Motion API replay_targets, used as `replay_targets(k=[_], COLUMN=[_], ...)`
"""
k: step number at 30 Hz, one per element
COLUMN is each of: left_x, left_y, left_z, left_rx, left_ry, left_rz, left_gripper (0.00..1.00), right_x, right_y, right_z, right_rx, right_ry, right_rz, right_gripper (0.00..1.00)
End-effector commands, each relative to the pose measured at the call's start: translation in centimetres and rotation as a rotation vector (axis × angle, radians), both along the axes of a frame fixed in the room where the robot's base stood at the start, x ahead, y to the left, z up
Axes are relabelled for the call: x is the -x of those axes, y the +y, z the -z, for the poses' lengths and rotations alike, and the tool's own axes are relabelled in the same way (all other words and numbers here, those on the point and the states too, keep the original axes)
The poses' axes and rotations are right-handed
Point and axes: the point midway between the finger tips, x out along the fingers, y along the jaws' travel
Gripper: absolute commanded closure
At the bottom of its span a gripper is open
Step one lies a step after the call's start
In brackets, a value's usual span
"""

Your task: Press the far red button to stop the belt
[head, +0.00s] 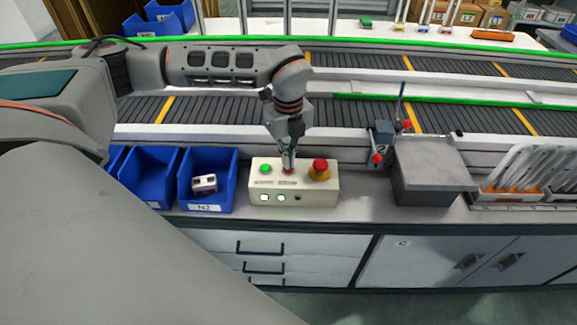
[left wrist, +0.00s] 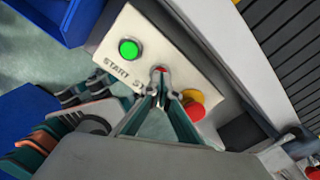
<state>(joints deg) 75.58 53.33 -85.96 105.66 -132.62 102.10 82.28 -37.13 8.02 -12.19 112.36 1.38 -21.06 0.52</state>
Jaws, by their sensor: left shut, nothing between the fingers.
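A cream control box (head: 262,186) stands on the near counter. It carries a green button (head: 265,168), a small red button (head: 289,171) in the middle, and a large red mushroom button (head: 320,165) on a yellow base at the right. My left gripper (head: 289,163) is shut, empty, and points down at the small red button, covering most of it. In the left wrist view the small red button (left wrist: 160,69) shows just at the fingertips (left wrist: 161,80); I cannot tell whether they touch it. The green button (left wrist: 129,50) and mushroom button (left wrist: 195,110) are clear of the fingers. My right gripper is out of view.
Blue bins (head: 207,208) stand left of the box, one holding a small red-and-white item (head: 204,183). A grey metal box (head: 432,180) and a rack (head: 520,196) stand to the right. The conveyor belt (head: 220,112) runs behind the counter.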

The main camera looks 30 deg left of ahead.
Motion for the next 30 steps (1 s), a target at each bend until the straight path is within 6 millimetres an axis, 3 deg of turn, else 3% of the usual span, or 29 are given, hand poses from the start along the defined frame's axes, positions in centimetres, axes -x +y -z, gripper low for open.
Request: replay_targets(k=[19, 30], left_x=[0.0, 0.0], left_y=[0.0, 0.0], left_z=[1.0, -1.3], left_rx=[0.000, 0.001], left_ry=[0.001, -0.003], left_rz=[0.000, 0.000], left_gripper=[1.00, 1.00], right_x=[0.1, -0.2], right_y=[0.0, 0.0], right_z=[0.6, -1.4], right_rx=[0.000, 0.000], right_ry=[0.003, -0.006], right_rz=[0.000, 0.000], right_gripper=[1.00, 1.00])
